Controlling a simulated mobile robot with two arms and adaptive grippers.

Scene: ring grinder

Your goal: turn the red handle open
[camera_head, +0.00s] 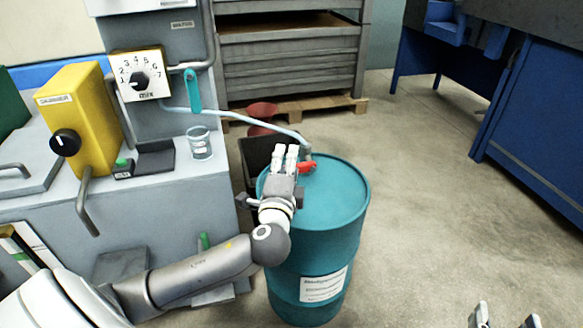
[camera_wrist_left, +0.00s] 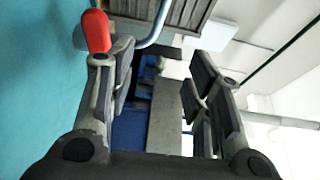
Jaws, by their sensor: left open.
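The red handle (camera_head: 306,166) sits on a valve at the end of a pale hose, on top of the teal drum (camera_head: 340,200). My left gripper (camera_head: 286,152) is open and empty over the drum top, just left of the handle. In the left wrist view the handle (camera_wrist_left: 97,30) shows just past the tip of the left-hand finger, not between the fingers. Whether that finger touches it I cannot tell. My right gripper (camera_head: 506,316) shows only as two fingertips, set apart, at the bottom right edge, with nothing between them.
A grey machine with a yellow box (camera_head: 78,118), a dial panel (camera_head: 140,76) and a teal lever (camera_head: 192,90) stands left of the drum. The pale hose (camera_head: 245,118) runs from it to the valve. A blue workbench (camera_head: 535,110) is at right. The floor between is clear.

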